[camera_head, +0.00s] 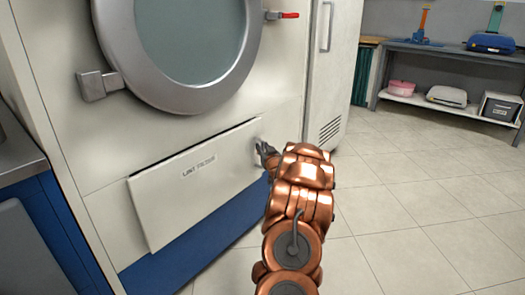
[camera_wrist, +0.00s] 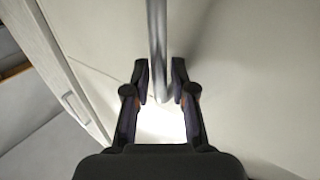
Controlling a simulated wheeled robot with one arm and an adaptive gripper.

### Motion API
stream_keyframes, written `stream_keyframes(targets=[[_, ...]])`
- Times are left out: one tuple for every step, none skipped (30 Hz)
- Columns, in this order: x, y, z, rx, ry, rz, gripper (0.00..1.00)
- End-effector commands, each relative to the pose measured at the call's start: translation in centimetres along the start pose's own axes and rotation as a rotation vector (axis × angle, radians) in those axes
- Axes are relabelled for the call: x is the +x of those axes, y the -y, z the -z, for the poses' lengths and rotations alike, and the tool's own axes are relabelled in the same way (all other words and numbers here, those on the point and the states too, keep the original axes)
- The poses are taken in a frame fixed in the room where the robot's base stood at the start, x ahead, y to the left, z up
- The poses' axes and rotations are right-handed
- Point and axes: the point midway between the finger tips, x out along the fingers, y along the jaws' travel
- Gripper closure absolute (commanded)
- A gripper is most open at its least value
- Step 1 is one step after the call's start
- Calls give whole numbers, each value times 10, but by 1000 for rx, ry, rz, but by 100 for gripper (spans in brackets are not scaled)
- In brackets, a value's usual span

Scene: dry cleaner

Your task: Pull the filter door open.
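The filter door (camera_head: 190,190) is a white rectangular panel with dark lettering, low on the front of the machine. A dark line runs along its upper left edge; I cannot tell whether it stands slightly ajar. Its handle (camera_head: 256,148) is near the right end, partly hidden by my gripper (camera_head: 265,153). In the wrist view the handle is a grey metal bar (camera_wrist: 157,45) coming down between the fingertips of my gripper (camera_wrist: 161,82). The fingers are apart, one on each side of the bar, with a narrow gap visible at the right finger.
The machine's round door (camera_head: 190,45) is above the filter door, with a red-tipped lever (camera_head: 288,15) beside it. A white cabinet (camera_head: 335,75) stands to the right. A grey shelf unit (camera_head: 440,50) is at the back right. The tiled floor (camera_head: 410,210) on the right is clear.

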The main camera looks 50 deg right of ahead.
Motion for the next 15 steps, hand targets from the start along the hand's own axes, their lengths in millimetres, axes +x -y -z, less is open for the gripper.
stream_keyframes(targets=[[2, 1, -1, 0, 0, 1, 75], [3, 1, -1, 0, 0, 1, 75], [4, 1, -1, 0, 0, 1, 75], [5, 1, -1, 0, 0, 1, 75], [5, 1, -1, 0, 1, 1, 75], [6, 1, -1, 1, 1, 0, 75], [6, 1, -1, 1, 1, 0, 75], [6, 1, -1, 1, 1, 0, 75], [6, 1, 0, 1, 1, 0, 75], [6, 1, -1, 1, 1, 0, 75], [6, 0, -1, 1, 1, 0, 75], [6, 0, 0, 1, 1, 0, 75], [6, 0, 0, 1, 1, 0, 75], [6, 0, 0, 1, 1, 0, 78], [6, 0, 0, 1, 1, 0, 83]])
